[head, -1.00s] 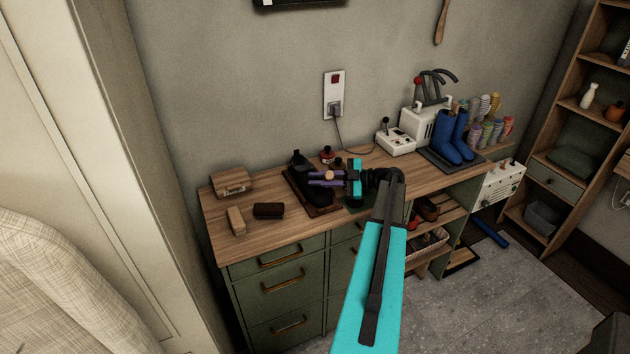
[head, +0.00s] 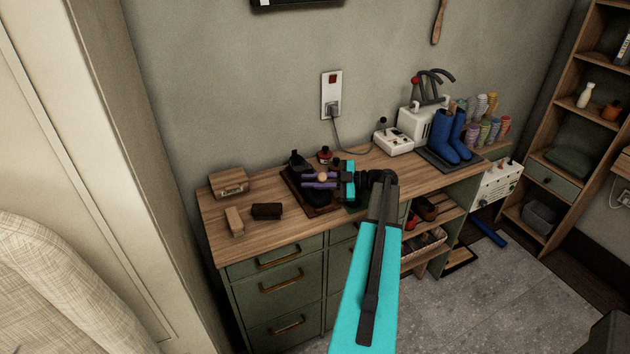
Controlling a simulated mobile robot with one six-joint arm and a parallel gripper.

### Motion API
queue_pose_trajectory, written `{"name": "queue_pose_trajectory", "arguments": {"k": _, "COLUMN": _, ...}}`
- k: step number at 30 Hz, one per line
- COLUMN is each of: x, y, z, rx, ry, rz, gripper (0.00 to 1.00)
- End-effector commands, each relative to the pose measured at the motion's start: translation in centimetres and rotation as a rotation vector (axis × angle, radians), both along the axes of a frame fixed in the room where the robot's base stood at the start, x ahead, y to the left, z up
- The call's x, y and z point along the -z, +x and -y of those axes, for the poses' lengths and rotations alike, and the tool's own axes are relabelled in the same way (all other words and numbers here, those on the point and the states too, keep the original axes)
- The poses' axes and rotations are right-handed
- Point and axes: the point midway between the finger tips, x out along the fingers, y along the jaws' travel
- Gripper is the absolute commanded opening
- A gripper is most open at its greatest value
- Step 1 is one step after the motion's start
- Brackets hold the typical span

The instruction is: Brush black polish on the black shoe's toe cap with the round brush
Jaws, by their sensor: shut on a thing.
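The black shoe (head: 297,161) sits on a dark brown tray (head: 326,209) on the wooden bench, its heel end toward the wall. My gripper (head: 307,180), with purple fingers, reaches in from the right over the near part of the shoe. It is shut on the round brush, whose light wooden knob (head: 322,177) shows between the fingers. The bristles are hidden, so I cannot tell whether they touch the toe cap. The toe cap is partly covered by my fingers, and no polish on it can be made out.
A small red-capped jar (head: 324,155) stands behind the tray. A wooden box (head: 229,184), a dark brush (head: 267,211) and a pale block (head: 234,220) lie to the left. A white machine (head: 393,143) and blue boots (head: 445,136) stand to the right.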

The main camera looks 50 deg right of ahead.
Motion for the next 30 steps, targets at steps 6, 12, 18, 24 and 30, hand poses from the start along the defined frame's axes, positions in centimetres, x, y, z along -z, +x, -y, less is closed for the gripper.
{"name": "queue_pose_trajectory", "arguments": {"k": 6, "x": 0.1, "y": 0.5, "z": -1.4, "rx": 0.0, "ry": 0.0, "rz": -0.002, "gripper": 0.0}}
{"name": "queue_pose_trajectory", "arguments": {"k": 12, "x": 0.2, "y": 0.8, "z": -2.1, "rx": 0.0, "ry": 0.0, "rz": -0.002, "gripper": 0.0}}
{"name": "queue_pose_trajectory", "arguments": {"k": 18, "x": 0.2, "y": 0.8, "z": -2.1, "rx": 0.0, "ry": 0.0, "rz": -0.003, "gripper": 0.0}}
{"name": "queue_pose_trajectory", "arguments": {"k": 24, "x": 0.1, "y": 0.8, "z": -2.1, "rx": 0.0, "ry": 0.0, "rz": -0.003, "gripper": 0.0}}
{"name": "queue_pose_trajectory", "arguments": {"k": 30, "x": -1.1, "y": 0.5, "z": -2.2, "rx": 0.0, "ry": -0.001, "rz": -0.002, "gripper": 0.0}}
